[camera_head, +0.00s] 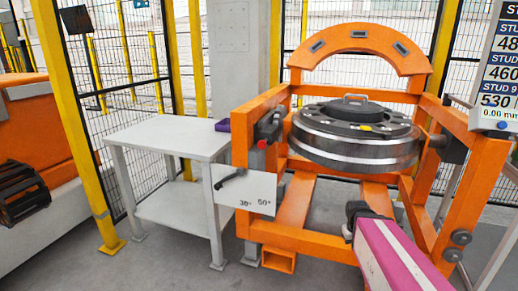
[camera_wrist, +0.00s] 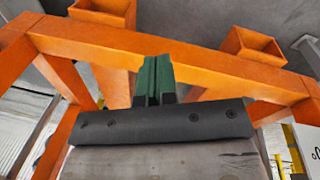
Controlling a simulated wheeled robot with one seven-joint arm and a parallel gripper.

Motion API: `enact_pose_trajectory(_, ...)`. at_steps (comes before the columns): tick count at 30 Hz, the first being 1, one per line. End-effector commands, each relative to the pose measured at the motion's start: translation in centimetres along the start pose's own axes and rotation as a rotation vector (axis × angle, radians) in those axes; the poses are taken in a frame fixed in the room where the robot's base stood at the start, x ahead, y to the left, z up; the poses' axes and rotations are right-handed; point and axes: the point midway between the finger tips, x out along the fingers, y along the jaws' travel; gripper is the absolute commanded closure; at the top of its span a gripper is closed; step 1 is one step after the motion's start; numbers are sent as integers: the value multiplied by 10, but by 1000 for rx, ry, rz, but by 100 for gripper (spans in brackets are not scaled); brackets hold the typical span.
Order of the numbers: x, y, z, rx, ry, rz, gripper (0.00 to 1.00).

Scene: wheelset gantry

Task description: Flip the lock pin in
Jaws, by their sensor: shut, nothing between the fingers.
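The orange gantry frame (camera_head: 310,240) carries a round dark metal wheel part (camera_head: 355,145), lying nearly flat. On its left post is a black bearing block (camera_head: 270,125) with a small red knob (camera_head: 262,144). I cannot tell for sure which of these is the lock pin. My gripper's green fingers (camera_wrist: 155,80) are together and empty in the wrist view, in front of an orange beam. In the head view my arm's dark end (camera_head: 356,212) is low at the frame's front, right of the plate and apart from it.
A white table (camera_head: 165,134) with a small purple tray (camera_head: 222,125) stands left of the frame. Two open orange tubes (camera_wrist: 253,44) show beyond the beam in the wrist view. A yellow-posted mesh fence (camera_head: 125,60) closes the back.

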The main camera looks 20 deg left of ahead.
Motion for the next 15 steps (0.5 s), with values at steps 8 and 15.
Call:
enact_pose_trajectory(8, -34, -32, -46, -427, 51, 238, 100)
enact_pose_trajectory(15, -71, -66, -84, -778, 73, 455, 100)
